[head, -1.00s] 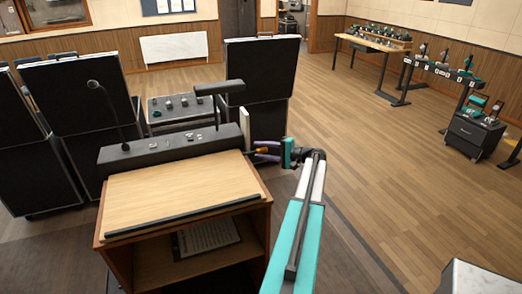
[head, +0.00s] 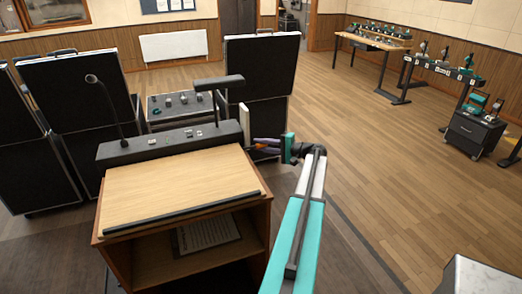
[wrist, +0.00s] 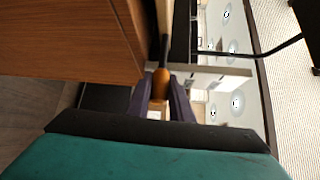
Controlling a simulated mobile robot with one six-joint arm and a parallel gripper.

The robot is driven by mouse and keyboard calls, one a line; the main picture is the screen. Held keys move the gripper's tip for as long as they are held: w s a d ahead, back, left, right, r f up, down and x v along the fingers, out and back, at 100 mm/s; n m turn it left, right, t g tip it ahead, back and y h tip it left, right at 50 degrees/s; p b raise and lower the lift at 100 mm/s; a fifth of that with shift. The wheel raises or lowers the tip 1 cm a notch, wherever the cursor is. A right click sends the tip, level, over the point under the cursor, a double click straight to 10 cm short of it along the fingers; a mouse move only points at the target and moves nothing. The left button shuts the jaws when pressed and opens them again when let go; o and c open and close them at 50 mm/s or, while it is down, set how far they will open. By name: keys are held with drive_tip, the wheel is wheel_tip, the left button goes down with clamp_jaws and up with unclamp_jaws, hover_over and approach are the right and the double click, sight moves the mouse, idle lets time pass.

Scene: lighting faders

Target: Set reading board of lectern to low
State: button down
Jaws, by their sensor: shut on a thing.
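The lectern (head: 265,235) stands in front of me, with a pale wooden reading board (head: 180,190) on top that slopes toward me. A dark ledge runs along the board's near edge. My gripper (head: 262,146) is at the right side of the lectern, near the board's far right corner. In the wrist view my gripper (wrist: 163,98) has its dark fingers shut on a rounded orange-brown handle (wrist: 161,82). A dark rod runs from the handle beside the wooden side panel (wrist: 75,40). The fingertips partly hide the handle.
A dark control strip (head: 170,146) with a microphone (head: 105,100) and a lamp (head: 220,83) lies behind the board. Black cases (head: 80,90) stand at the left and behind. Open floor (head: 390,170) lies to the right.

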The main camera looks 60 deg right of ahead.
drive_tip(key=shift+n+t, duration=0.6)
drive_tip(key=shift+t, duration=0.1)
drive_tip(key=shift+s+a+r+b, duration=0.1)
drive_tip(key=shift+r+b, duration=0.9)
drive_tip(key=shift+r, duration=0.25)
drive_tip(key=shift+s+a+r+b, duration=0.1)
drive_tip(key=shift+r+b, duration=0.85)
drive_tip(key=shift+r, duration=0.25)
drive_tip(key=c, duration=1.6)
unclamp_jaws()
drive_tip(key=shift+c, duration=0.2)
drive_tip(key=shift+o, duration=0.3)
drive_tip(key=shift+f, duration=0.1)
drive_tip(key=shift+s, duration=0.15)
drive_tip(key=s+d+b, duration=0.2)
drive_tip(key=s+b, duration=0.2)
drive_tip(key=s, duration=0.9)
drive_tip(key=shift+s, duration=0.25)
